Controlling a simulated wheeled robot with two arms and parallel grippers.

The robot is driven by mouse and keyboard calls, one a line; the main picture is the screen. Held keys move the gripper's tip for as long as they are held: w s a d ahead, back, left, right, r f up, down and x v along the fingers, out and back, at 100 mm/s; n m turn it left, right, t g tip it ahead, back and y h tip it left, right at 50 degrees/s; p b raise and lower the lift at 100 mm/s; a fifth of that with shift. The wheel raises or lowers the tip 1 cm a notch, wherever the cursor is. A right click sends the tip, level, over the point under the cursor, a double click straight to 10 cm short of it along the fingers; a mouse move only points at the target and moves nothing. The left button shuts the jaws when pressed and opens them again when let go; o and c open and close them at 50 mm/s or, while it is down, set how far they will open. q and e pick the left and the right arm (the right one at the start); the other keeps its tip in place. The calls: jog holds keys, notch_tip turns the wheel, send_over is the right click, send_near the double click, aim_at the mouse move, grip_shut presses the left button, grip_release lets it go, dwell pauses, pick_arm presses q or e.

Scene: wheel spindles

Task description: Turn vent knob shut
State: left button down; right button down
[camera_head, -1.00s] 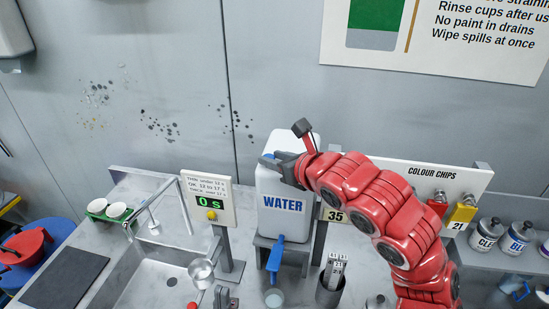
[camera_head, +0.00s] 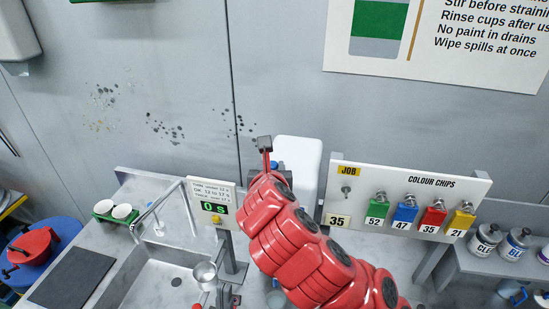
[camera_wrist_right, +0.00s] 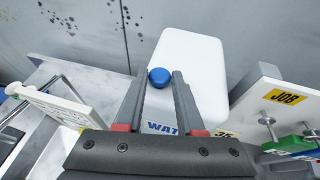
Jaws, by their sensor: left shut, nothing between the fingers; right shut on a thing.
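The blue round vent knob (camera_wrist_right: 159,77) sits on top of the white water container (camera_wrist_right: 190,65). In the right wrist view my right gripper (camera_wrist_right: 159,80) has a fingertip on each side of the knob and is shut on it. In the head view the container (camera_head: 303,158) is largely hidden behind my red right arm, and that gripper (camera_head: 284,174) is mostly covered too. My left gripper (camera_head: 224,297) shows only in part at the bottom edge of the head view, shut and empty, near a metal cup (camera_head: 204,273).
A timer panel (camera_head: 214,205) reading 0 s stands left of the container. A colour chips board (camera_head: 400,182) with hanging tags stands close to its right. A sink (camera_head: 160,283) with a tap lies at the left.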

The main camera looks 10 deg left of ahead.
jog(key=m+h+p, duration=0.1)
jog(key=h+p, duration=0.1)
jog(key=a+m+h+p, duration=0.1)
jog(key=m+h+p, duration=0.1)
jog(key=shift+s+r, duration=0.15)
jog(key=shift+a+m+h+p, duration=0.2)
jog(key=shift+m+h+p, duration=0.35)
jog(key=shift+m+h, duration=0.3)
jog(key=shift+a+f+m+g+h, duration=0.15)
jog(key=shift+f+m+g+h, duration=0.2)
jog(key=shift+m+h, duration=0.3)
jog(key=shift+w+a+m+g+h+p, duration=0.15)
jog(key=shift+m+g+h, duration=0.1)
jog(key=shift+m+h, duration=0.25)
jog(key=shift+w+m+g+h+p, duration=0.1)
jog(key=shift+m+g+h+p, duration=0.1)
jog(key=shift+m+h, duration=0.3)
jog(key=shift+w+a+r+m+g+h, duration=0.1)
jog(key=shift+m+g+h, duration=0.3)
jog(key=shift+m+h, duration=0.2)
jog(key=shift+w+r+m+g+h, duration=0.1)
jog(key=shift+m+g+h, duration=0.3)
jog(key=shift+m+h, duration=0.2)
jog(key=shift+a+m+g+h, duration=0.1)
jog(key=shift+m+g+h, duration=0.3)
jog(key=shift+m+h, duration=0.1)
jog(key=c, duration=0.6)
grip_release()
jog(key=shift+w, duration=0.1)
jog(key=shift+o, duration=0.2)
